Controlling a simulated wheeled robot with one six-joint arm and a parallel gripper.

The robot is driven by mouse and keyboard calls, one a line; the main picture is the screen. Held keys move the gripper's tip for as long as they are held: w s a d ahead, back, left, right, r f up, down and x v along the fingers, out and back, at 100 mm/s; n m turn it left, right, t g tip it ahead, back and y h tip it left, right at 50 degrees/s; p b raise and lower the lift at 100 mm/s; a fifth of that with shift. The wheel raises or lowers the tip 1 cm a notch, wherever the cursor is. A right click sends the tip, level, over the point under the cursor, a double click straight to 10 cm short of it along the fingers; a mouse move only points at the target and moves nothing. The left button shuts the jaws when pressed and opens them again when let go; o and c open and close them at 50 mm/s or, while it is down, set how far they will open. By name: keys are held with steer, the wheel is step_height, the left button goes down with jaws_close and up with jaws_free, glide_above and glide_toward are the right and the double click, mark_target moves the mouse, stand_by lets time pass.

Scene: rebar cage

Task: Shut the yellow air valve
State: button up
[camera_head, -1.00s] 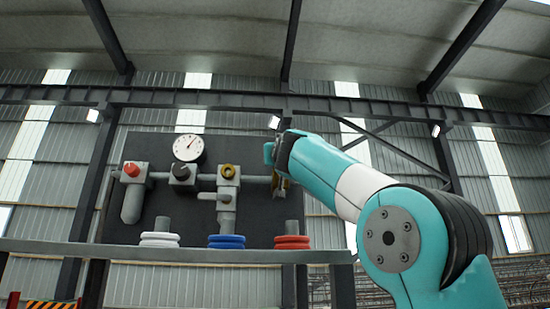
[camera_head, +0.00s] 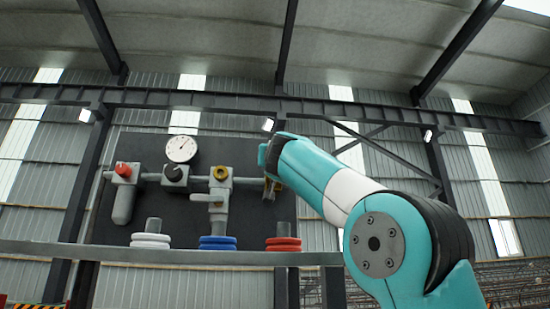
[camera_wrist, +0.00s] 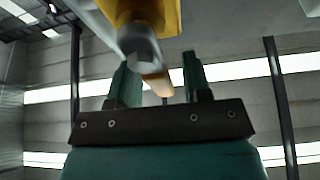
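The yellow air valve (camera_head: 272,188) shows at the right end of the pipe on the dark panel, partly hidden by my arm. In the wrist view, its yellow part (camera_wrist: 172,18) fills the top, with a grey hex bolt in front. A yellow-orange bar (camera_wrist: 158,83), seemingly its handle, reaches down between my fingers. My gripper (camera_wrist: 160,78) is open, one finger on each side of the bar, with a visible gap to each. In the head view my gripper (camera_head: 267,157) is up at the valve, its fingers mostly hidden.
The panel (camera_head: 258,212) also carries a gauge (camera_head: 181,149), a red knob (camera_head: 123,169), a black knob (camera_head: 174,172) and a yellow ring (camera_head: 221,173). White, blue and red coils (camera_head: 283,244) sit below, above a grey rail (camera_head: 180,257).

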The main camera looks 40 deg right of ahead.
steer(key=b+v, duration=0.8)
steer(key=v, duration=0.9)
steer(key=shift+f, duration=0.15)
steer(key=shift+s+a, duration=0.1)
steer(key=shift+a, duration=0.05)
